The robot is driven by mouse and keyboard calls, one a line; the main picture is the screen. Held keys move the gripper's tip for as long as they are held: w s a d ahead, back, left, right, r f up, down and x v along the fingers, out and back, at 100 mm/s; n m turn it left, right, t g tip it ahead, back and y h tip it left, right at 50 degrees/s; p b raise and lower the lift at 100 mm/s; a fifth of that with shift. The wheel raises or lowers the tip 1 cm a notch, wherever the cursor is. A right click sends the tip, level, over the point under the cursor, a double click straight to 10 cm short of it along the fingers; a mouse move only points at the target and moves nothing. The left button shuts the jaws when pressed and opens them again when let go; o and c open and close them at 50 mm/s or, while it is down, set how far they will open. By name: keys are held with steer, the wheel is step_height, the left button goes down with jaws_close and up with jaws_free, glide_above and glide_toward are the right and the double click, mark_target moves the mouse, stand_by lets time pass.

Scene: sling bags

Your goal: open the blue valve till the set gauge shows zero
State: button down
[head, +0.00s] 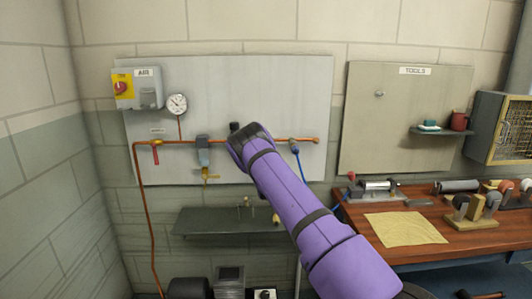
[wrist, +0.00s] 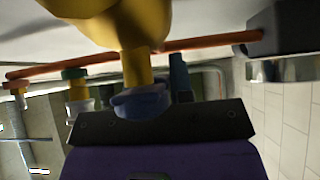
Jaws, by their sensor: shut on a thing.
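The blue valve's handle (wrist: 140,103) shows in the wrist view, under a brass body and stem (wrist: 138,66). My gripper (head: 236,128) is at the copper pipe in the head view and hides the valve there. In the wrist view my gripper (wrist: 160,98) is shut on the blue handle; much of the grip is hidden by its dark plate. The round white gauge (head: 177,103) stands above the pipe at the left; its dark needle is too small to read.
The copper pipe (head: 182,142) runs across the grey panel (head: 250,85). A red-handled valve (head: 155,150) and a filter unit (head: 203,155) are left of my gripper. A blue hose (head: 298,160) hangs at the right. A shelf (head: 205,222) lies below; a wooden bench (head: 400,250) stands right.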

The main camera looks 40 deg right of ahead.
steer(key=c, duration=1)
jaws_free()
steer(key=shift+a+f, duration=0.1)
steer(key=shift+f, duration=0.05)
steer(key=v, duration=1)
steer(key=shift+s+f, duration=0.2)
steer(key=shift+s, duration=0.05)
steer(key=shift+a, duration=0.1)
